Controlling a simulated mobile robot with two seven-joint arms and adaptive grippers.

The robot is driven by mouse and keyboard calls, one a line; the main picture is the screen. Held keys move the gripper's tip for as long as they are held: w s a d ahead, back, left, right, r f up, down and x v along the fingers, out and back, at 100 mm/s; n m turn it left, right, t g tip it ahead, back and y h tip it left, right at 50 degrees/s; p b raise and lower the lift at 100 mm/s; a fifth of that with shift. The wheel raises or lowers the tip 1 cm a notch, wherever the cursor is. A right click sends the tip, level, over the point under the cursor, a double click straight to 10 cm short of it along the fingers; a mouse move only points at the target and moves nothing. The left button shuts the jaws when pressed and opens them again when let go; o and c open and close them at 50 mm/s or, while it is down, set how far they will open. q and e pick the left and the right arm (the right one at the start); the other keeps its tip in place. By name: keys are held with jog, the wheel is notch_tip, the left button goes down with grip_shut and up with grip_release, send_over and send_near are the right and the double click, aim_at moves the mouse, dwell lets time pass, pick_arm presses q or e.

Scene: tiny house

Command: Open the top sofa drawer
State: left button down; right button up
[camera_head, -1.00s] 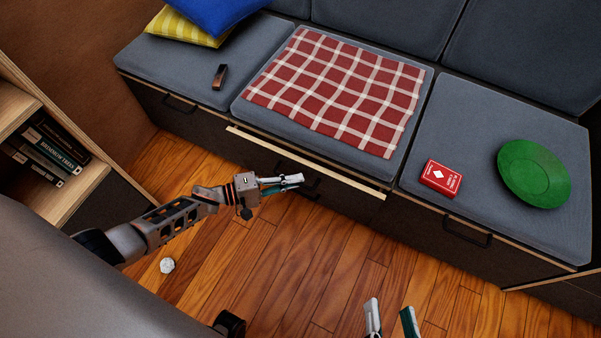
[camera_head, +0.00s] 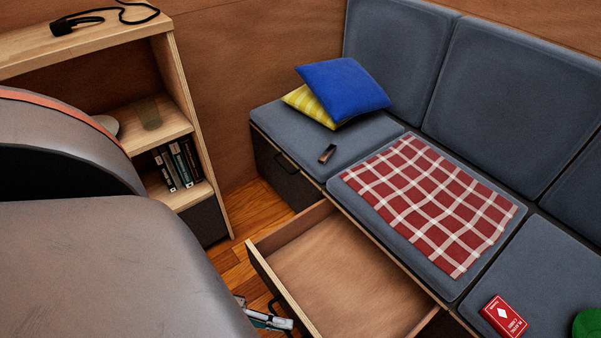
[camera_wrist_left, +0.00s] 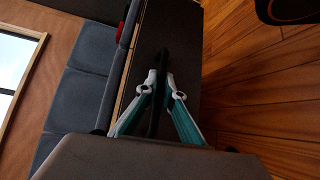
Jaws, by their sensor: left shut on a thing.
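The sofa drawer (camera_head: 345,275) under the middle seat is pulled well out, and its empty wooden inside shows in the head view. My left gripper (camera_head: 270,320) is at the outer face of the drawer front, low in the head view and partly hidden by my own body. In the left wrist view, my left gripper (camera_wrist_left: 164,82) is shut on the dark drawer handle (camera_wrist_left: 160,62), against the dark drawer front (camera_wrist_left: 183,35). My right gripper is not in view.
The sofa seat holds a red checked cloth (camera_head: 433,205), a small dark object (camera_head: 327,153), blue (camera_head: 345,90) and yellow (camera_head: 308,103) pillows, a red card box (camera_head: 503,317) and a green dish (camera_head: 588,325). A shelf (camera_head: 180,90) with books stands left. Wooden floor (camera_head: 262,215) shows beside the drawer.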

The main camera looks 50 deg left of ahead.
pick_arm(q)
jog(key=shift+s+a, duration=0.1)
jog(key=shift+s, duration=1.1)
jog(key=c, duration=2.2)
grip_release()
jog(key=shift+o, duration=0.2)
jog(key=v, duration=1.2)
